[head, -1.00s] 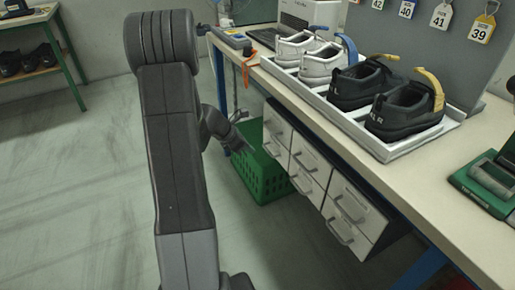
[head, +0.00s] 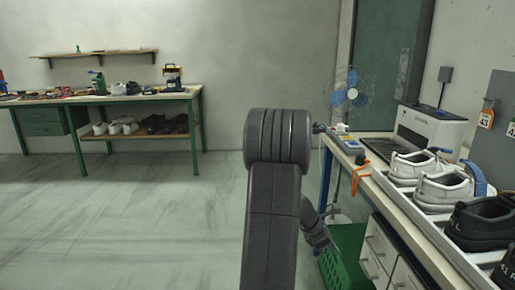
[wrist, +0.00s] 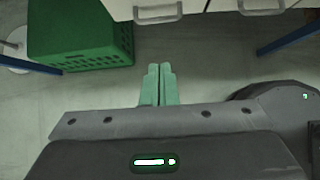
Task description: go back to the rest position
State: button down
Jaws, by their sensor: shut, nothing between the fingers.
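My gripper (wrist: 159,86) shows in the wrist view with its two pale green fingers together and nothing between them. It hangs over the grey floor, apart from the green crate (wrist: 85,35) at the upper left and the white drawers at the top of that view. In the head view my dark arm (head: 270,205) stands folded in the middle, left of the workbench. The gripper's fingers are hidden behind the arm there.
The green crate (head: 345,250) stands on the floor beside the drawers (head: 378,252). Open floor (head: 130,225) lies at the left.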

jog(key=d+r+b+x, duration=0.1)
jog(key=b+x, duration=0.2)
jog(key=x, duration=0.9)
jog(key=shift+d, duration=0.5)
jog(key=shift+r, duration=0.2)
